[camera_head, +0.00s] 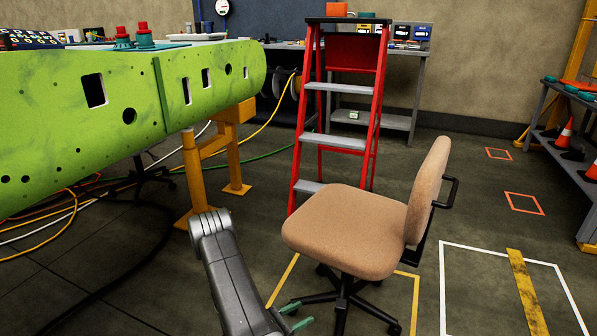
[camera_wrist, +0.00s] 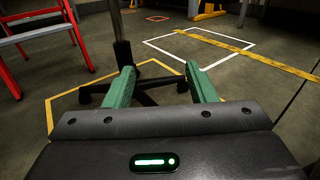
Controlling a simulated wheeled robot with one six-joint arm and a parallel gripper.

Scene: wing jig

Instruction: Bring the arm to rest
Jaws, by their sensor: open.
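My arm (camera_head: 232,270) is the grey link at the bottom middle of the head view, bent at its rounded joint. My gripper (camera_head: 299,315) shows at the bottom edge with green fingers, low in front of the office chair. In the wrist view my gripper (camera_wrist: 162,88) has its two green fingers spread apart with nothing between them. Beyond the fingers is the black chair base (camera_wrist: 150,92).
A tan office chair (camera_head: 345,232) stands close to my gripper. A red stepladder (camera_head: 300,140) is behind it. A green wing panel (camera_head: 120,105) on a yellow stand (camera_head: 193,170) fills the left. Cables lie on the floor. Free floor (camera_head: 460,200) lies to the right.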

